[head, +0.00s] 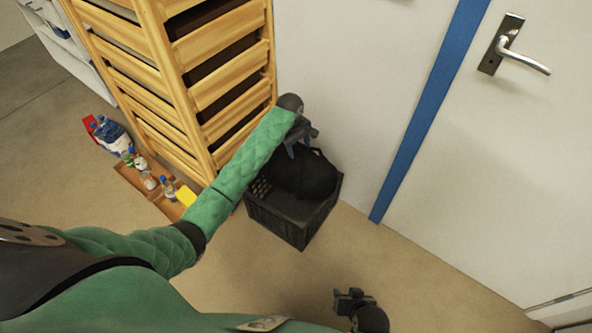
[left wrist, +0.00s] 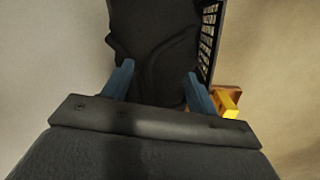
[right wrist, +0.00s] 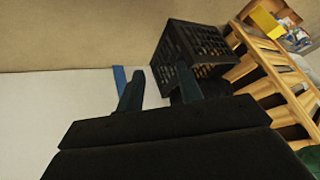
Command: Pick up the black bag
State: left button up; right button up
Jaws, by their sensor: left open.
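The black bag (head: 305,176) sits in a black crate (head: 290,222) on the floor, beside the wooden drawer unit. My left gripper (head: 299,146) is over the bag's upper part. In the left wrist view, the dark bag (left wrist: 150,45) fills the space between and beyond the two open fingers (left wrist: 158,85); I cannot tell whether they touch it. My right gripper (head: 347,299) is low at the front, away from the crate. In the right wrist view its two fingers (right wrist: 160,90) are apart with nothing between them, and the crate (right wrist: 180,45) is beyond.
The wooden drawer unit (head: 187,75) stands close left of the crate. A cardboard tray (head: 135,180) with bottles and a yellow item (head: 186,196) lies left. A white door with a metal handle (head: 522,58) and blue frame strip (head: 425,110) is right. Floor in front is clear.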

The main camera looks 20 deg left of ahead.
aim_at(296, 147)
pick_arm(q)
jog(key=w+a+n, duration=0.1)
jog(key=w+n, duration=0.1)
jog(key=w+a+r, duration=0.1)
jog(key=w, duration=0.1)
jog(key=shift+a+n+g+b, duration=0.35)
jog(key=shift+n+g+b, duration=0.05)
jog(key=shift+w+a+n, duration=0.2)
jog(key=shift+a+n, duration=0.05)
jog(key=shift+n, duration=0.15)
jog(key=f, duration=0.4)
jog(key=d+f, duration=0.1)
jog(key=f, duration=0.1)
jog(key=shift+s+f, duration=0.25)
jog(key=shift+s, duration=0.05)
jog(key=shift+d+f, duration=0.1)
jog(key=shift+f, duration=0.35)
pick_arm(e)
jog(key=f, duration=0.2)
jog(key=a+f, duration=0.1)
jog(key=shift+s+f, duration=0.15)
jog(key=shift+f, duration=0.2)
pick_arm(q)
jog(key=shift+c, duration=0.2)
jog(key=shift+r, duration=0.1)
grip_shut()
pick_arm(e)
jog(key=shift+r, duration=0.1)
